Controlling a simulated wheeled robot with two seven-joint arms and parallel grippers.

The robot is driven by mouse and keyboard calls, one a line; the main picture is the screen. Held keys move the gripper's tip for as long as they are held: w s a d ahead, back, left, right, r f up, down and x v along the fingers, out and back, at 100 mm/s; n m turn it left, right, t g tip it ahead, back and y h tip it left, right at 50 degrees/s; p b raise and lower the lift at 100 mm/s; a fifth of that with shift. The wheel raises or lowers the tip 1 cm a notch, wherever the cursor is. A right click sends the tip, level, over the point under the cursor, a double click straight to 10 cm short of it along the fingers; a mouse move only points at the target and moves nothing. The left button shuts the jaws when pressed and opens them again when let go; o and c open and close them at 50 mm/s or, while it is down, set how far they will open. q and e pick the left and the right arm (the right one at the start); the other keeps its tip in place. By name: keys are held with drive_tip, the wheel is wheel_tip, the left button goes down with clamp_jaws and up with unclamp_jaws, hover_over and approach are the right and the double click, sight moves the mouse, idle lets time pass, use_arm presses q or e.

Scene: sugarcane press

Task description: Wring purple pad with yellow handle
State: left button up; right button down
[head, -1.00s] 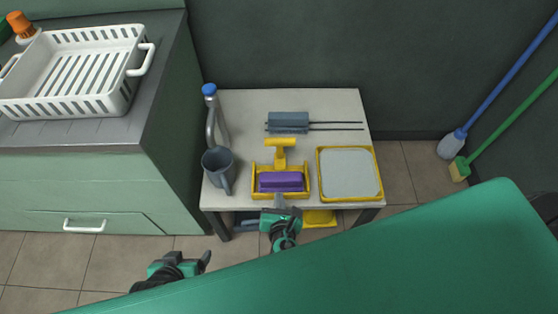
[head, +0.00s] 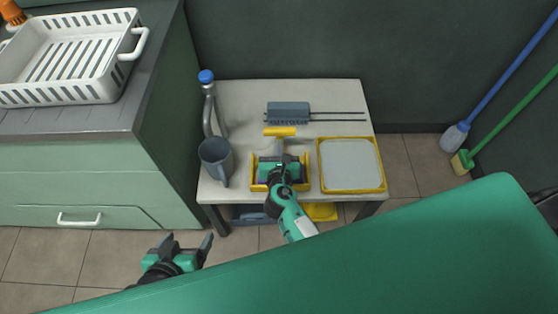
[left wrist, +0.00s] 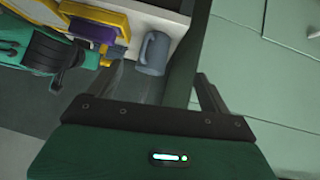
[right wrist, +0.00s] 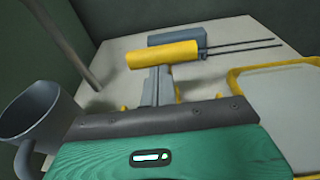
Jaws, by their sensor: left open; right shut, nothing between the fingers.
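The yellow handle (head: 280,132) stands at the back of the yellow wringer frame (head: 253,174) on the small table. The purple pad sits in that frame; my right arm and gripper cover nearly all of it in the head view. My right gripper (head: 279,158) is shut and empty, over the pad and just in front of the handle. In the right wrist view the handle's bar (right wrist: 163,54) lies crosswise just beyond my shut fingers (right wrist: 157,85); I cannot tell whether they touch. My left gripper (head: 182,243) is open and empty, low in front of the table's left side.
A white basket (head: 75,58) sits on the left counter.

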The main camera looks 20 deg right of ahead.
sight(279, 131)
drive_tip(key=shift+x, duration=1.1)
use_arm(q)
drive_tip(key=shift+w+d+t, duration=0.15)
drive_tip(key=shift+d+t, duration=0.15)
drive_tip(key=shift+d, duration=0.05)
use_arm(e)
drive_tip(key=shift+w, duration=0.2)
drive_tip(key=x, duration=0.2)
drive_tip(key=p+x, duration=0.1)
drive_tip(key=x, duration=0.1)
drive_tip(key=shift+w+r, duration=0.15)
drive_tip(key=shift+r, duration=0.25)
use_arm(q)
drive_tip(key=shift+s+a+r+g+y, duration=0.15)
drive_tip(key=shift+s+a+g, duration=0.2)
drive_tip(key=shift+a, duration=0.2)
drive_tip(key=shift+s+a+f+g+y, duration=0.15)
drive_tip(key=shift+s+a+g, duration=0.2)
drive_tip(key=shift+a, duration=0.2)
use_arm(e)
drive_tip(key=shift+d+r, duration=0.15)
drive_tip(key=shift+r, duration=0.05)
